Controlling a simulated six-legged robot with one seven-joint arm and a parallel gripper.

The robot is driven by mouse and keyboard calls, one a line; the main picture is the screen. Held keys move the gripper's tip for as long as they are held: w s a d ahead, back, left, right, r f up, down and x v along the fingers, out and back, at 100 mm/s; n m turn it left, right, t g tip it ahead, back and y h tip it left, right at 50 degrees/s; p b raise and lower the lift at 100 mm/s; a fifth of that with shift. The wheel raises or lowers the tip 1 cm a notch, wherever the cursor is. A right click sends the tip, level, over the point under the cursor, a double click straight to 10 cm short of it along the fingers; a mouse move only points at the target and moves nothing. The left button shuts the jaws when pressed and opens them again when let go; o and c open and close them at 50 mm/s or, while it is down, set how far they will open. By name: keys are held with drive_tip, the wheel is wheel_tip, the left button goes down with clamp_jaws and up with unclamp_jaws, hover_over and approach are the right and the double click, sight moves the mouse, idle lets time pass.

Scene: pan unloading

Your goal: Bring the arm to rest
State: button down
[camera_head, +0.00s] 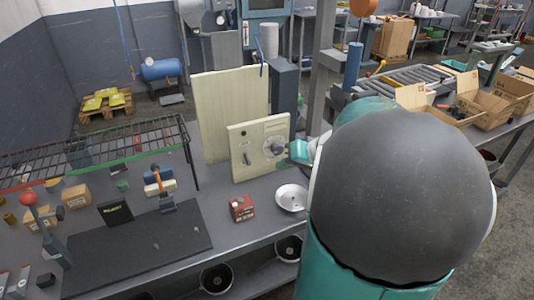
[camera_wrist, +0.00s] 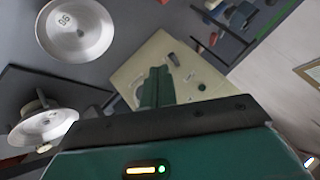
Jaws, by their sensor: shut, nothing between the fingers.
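My gripper (camera_wrist: 157,85) has its green fingers together and empty in the wrist view, over the cream panel with dark knobs. In the head view my arm's teal link and dark rounded joint fill the right side and hide part of the bench; the fingers are not clear there. The cream panel (camera_head: 260,148) stands upright on the grey bench, with a small white-silver dish (camera_head: 291,198) in front of it. The wrist view shows a round silver pan (camera_wrist: 75,30) with a number and a second silver pan (camera_wrist: 42,127).
The grey bench (camera_head: 232,240) carries a dark mat (camera_head: 140,250), a red box (camera_head: 241,208) and a wire rack (camera_head: 95,150). A taller cream board (camera_head: 230,110) stands behind the panel. Cardboard boxes (camera_head: 485,105) lie at the right beside a roller conveyor (camera_head: 400,82).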

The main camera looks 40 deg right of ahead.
drive_tip(key=s+a+r+n+g, duration=0.1)
drive_tip(key=a+n+g, duration=0.1)
drive_tip(key=a, duration=0.7)
drive_tip(key=a+r+n+g, duration=0.2)
drive_tip(key=a, duration=0.8)
drive_tip(key=s+a+r+n+h, duration=0.1)
drive_tip(key=s+a+n+h, duration=0.1)
drive_tip(key=s+a, duration=0.5)
drive_tip(key=shift+s+a+r+h, duration=0.2)
drive_tip(key=shift+a+h, duration=0.2)
drive_tip(key=shift+a, duration=0.85)
drive_tip(key=shift+d, duration=0.1)
